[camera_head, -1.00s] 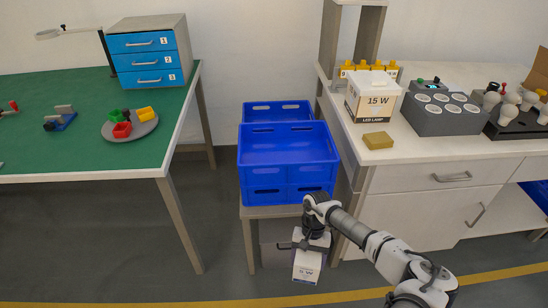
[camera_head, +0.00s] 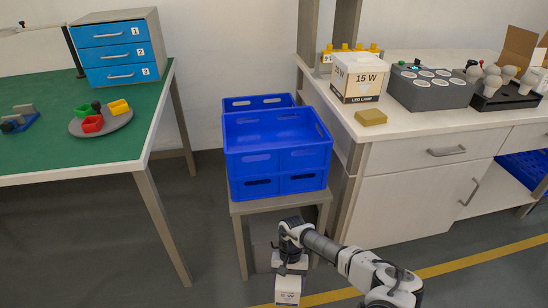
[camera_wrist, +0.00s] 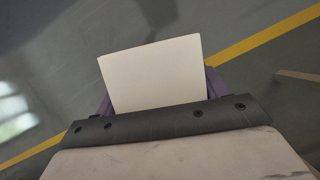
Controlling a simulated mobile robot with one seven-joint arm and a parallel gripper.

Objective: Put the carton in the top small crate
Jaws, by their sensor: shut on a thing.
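The carton hangs below the gripper, above the floor. In the wrist view the carton's pale top (camera_wrist: 155,75) sits between the gripper's fingers (camera_wrist: 158,85). The top small crate (camera_head: 276,145) is blue and open, and looks empty inside as far as I see. It rests on another blue crate (camera_head: 300,183) on a small stand. The carton is apart from and lower than the crate.
Another blue crate (camera_head: 258,103) stands behind the stack. A green-topped table (camera_head: 45,125) is on the left.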

